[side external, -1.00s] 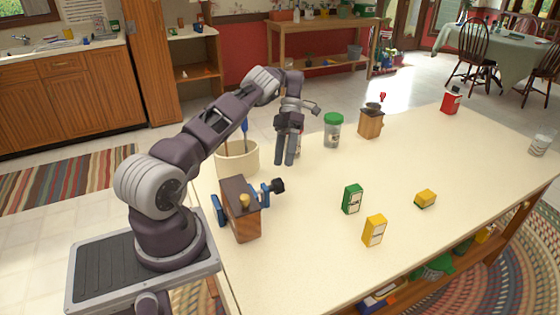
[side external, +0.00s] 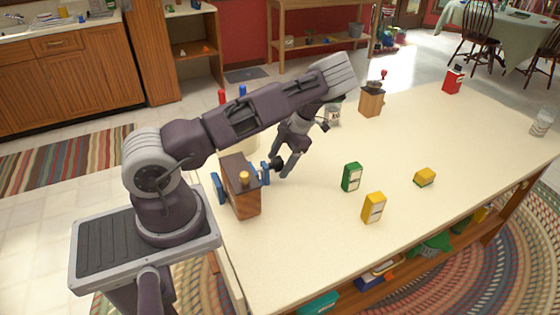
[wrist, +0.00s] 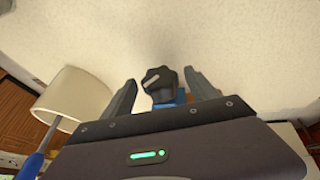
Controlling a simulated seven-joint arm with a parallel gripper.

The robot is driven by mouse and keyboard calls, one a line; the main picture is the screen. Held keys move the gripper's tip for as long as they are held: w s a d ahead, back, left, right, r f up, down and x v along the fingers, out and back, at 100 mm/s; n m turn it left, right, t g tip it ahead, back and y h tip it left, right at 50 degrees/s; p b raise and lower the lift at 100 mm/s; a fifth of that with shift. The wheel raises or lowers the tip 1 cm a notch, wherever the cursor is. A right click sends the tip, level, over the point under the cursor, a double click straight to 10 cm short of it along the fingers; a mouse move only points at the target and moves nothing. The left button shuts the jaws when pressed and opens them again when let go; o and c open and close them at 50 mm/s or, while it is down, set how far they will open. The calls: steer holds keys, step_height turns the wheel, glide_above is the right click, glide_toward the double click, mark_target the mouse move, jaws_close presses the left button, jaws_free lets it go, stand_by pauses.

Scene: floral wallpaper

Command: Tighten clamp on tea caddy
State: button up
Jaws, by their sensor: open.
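The tea caddy (side external: 240,192) is a wooden box with a yellow knob on top, standing at the near left of the table. A blue clamp (side external: 218,188) spans it, with a black knob (side external: 276,164) sticking out on its right side. In the wrist view the black knob (wrist: 160,84) sits between my two open fingers, with blue clamp metal just behind it. My gripper (side external: 284,170) is beside the knob, and it also shows in the wrist view (wrist: 162,92). There is a gap between each finger and the knob. Part of the clamp is hidden behind the caddy.
A cream crock (wrist: 75,105) with utensils stands close by, mostly behind my arm in the side view. A coffee grinder (side external: 371,101) stands farther back.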

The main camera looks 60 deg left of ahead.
steer(key=c, duration=1.4)
steer(key=shift+h, duration=0.3)
steer(key=h, duration=0.3)
steer(key=shift+a+m, duration=0.35)
steer(key=shift+m, duration=0.05)
steer(key=shift+a+f+m+h, duration=0.1)
steer(key=shift+m+h, duration=0.2)
steer(key=shift+h, duration=1)
steer(key=shift+a+m+h, duration=0.1)
steer(key=shift+m+h, duration=0.2)
steer(key=shift+h, duration=1)
steer(key=shift+d, duration=0.1)
steer(key=o, duration=1.4)
